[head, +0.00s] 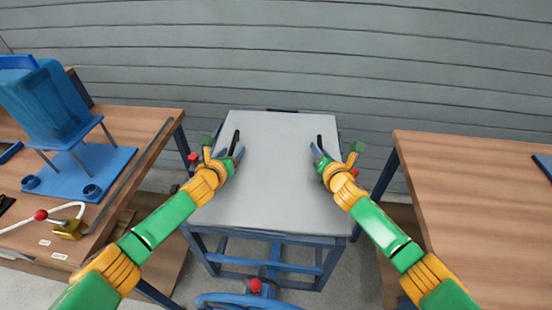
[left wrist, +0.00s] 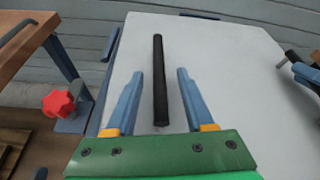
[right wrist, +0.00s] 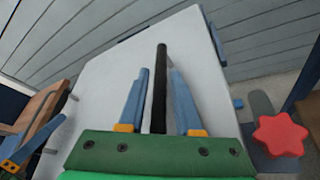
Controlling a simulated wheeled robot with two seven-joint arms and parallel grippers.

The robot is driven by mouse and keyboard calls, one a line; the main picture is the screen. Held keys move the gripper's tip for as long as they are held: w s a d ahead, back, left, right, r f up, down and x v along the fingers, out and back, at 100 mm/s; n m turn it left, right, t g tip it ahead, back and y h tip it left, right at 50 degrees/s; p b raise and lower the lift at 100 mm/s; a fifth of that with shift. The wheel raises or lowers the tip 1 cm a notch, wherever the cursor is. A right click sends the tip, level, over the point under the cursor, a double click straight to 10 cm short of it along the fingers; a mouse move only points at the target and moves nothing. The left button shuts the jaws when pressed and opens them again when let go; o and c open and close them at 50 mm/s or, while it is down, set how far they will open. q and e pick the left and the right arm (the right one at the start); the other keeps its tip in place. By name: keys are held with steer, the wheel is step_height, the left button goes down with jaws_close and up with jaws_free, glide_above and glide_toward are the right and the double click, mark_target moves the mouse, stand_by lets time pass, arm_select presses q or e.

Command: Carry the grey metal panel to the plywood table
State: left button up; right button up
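The grey metal panel (head: 277,170) lies flat on a blue-framed stand (head: 270,238) in the middle of the head view. It has two upright black handles, a left one (head: 235,141) and a right one (head: 320,142). My left gripper (left wrist: 160,75) is open, with the left handle (left wrist: 160,95) between its fingers and gaps on both sides. My right gripper (right wrist: 158,72) is open, with the right handle (right wrist: 160,75) between its fingers, nearer the right finger. Wood-topped tables stand at left (head: 150,125) and right (head: 470,190); I cannot tell which is plywood.
The left table carries a blue machine (head: 45,100) on a blue mat (head: 105,165) and a brass-coloured block (head: 70,229). The right table is mostly bare, with a dark blue item (head: 543,165) at its far right. Red knobs (right wrist: 280,135) sit beside the stand. A grey slatted wall closes the back.

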arm_select(q)
steer(key=c, duration=0.4)
arm_select(e)
steer(key=c, duration=0.4)
arm_select(q)
jaws_close()
arm_select(e)
jaws_close()
